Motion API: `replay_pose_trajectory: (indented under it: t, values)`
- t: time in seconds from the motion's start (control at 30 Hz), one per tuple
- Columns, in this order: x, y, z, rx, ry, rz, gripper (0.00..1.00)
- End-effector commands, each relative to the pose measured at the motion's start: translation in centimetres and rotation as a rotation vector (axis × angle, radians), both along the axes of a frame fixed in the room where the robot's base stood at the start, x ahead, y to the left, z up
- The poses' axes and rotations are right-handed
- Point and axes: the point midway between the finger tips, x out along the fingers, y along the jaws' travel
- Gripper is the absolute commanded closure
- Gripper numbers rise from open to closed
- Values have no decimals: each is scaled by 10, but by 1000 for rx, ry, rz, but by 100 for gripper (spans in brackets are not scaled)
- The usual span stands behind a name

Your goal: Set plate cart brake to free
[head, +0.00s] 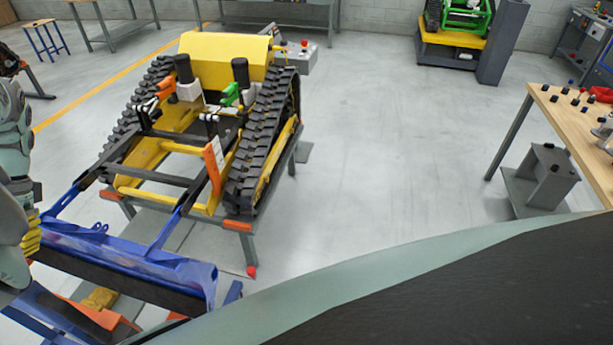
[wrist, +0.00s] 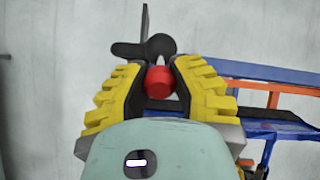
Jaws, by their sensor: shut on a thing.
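In the wrist view, my gripper (wrist: 158,72) has its yellow ridged fingers closed on a red knob (wrist: 160,84). A black lever-like part (wrist: 140,50) with a thin upright bar stands just beyond the knob. I cannot tell from its shape which brake setting it is at. In the head view, my gripper's yellow finger (head: 31,236) shows at the left edge, beside a blue frame (head: 185,265) with orange parts. That frame may be the plate cart; the knob is hidden there.
A yellow tracked carrier (head: 218,58) stands on a grey stand with orange corners, behind the blue frame. A small red part (head: 251,271) is by the stand's foot. A wooden-topped bench (head: 565,115) is at the right. The middle floor is clear.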

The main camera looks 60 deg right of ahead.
Motion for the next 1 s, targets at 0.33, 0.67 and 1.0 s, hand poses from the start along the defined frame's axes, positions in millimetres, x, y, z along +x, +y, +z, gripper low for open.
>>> replay_pose_trajectory:
  t: [0.33, 0.67, 1.0]
  values:
    - [1, 5, -2, 36, 8, -7, 100]
    - [1, 5, -2, 36, 7, -6, 100]
    - [0, 6, -2, 37, 12, -3, 43]
